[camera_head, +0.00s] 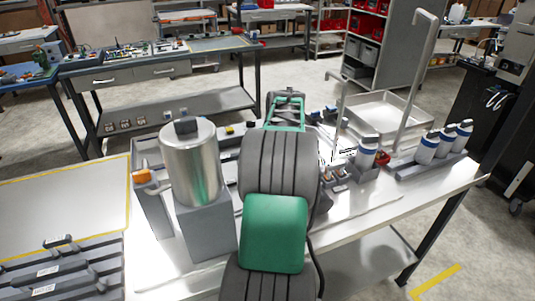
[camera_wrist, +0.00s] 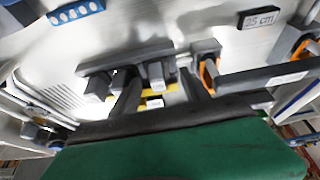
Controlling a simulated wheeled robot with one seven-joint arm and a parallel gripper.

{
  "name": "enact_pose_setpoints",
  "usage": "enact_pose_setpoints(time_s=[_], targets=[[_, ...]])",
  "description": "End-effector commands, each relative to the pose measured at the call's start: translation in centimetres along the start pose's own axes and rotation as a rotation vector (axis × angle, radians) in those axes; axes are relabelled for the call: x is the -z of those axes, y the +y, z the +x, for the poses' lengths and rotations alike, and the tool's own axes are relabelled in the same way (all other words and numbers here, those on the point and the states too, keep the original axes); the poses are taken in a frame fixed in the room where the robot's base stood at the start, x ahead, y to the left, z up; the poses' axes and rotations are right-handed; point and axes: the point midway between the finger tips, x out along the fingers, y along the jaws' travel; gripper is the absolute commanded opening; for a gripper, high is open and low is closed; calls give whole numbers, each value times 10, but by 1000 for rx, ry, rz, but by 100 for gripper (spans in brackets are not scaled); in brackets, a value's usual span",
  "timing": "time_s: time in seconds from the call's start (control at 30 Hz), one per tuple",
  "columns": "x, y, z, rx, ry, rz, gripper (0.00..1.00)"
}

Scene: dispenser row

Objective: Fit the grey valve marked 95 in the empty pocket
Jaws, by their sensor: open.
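My gripper is open in the wrist view (camera_wrist: 160,82), its two dark fingers pointing at a small grey block (camera_wrist: 156,74) with a white label. The block shows between the fingertips; I cannot tell whether they touch it. Its label is too blurred to read, so I cannot tell whether it is the valve marked 95. A second white label on yellow (camera_wrist: 154,103) shows nearer, between the fingers. In the head view the far end of my arm with its green frame is over the back of the worktable, and the fingers are hidden. I cannot make out the empty pocket.
A silver tank (camera_head: 190,162) on a grey stand (camera_head: 207,228) is left of my arm. White bottles (camera_head: 425,148) stand at the right. The wrist view shows an orange-and-grey part (camera_wrist: 208,68), a dark bar (camera_wrist: 125,55) and a "25 cm" plate (camera_wrist: 258,18).

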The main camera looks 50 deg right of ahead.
Motion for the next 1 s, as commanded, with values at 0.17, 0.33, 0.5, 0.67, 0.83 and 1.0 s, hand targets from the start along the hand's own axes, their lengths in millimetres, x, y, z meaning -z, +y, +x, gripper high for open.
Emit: enact_pose_setpoints(time_s=[0.17, 0.33, 0.5, 0.67, 0.83, 1.0], targets=[[-1, 2, 1, -1, -2, 4, 58], [-2, 2, 0, -1, -3, 5, 58], [-1, 2, -21, -4, 2, 5, 58], [0, 1, -56, -4, 3, 2, 58], [0, 0, -76, -1, 0, 0, 58], [0, -1, -78, 0, 0, -1, 58]])
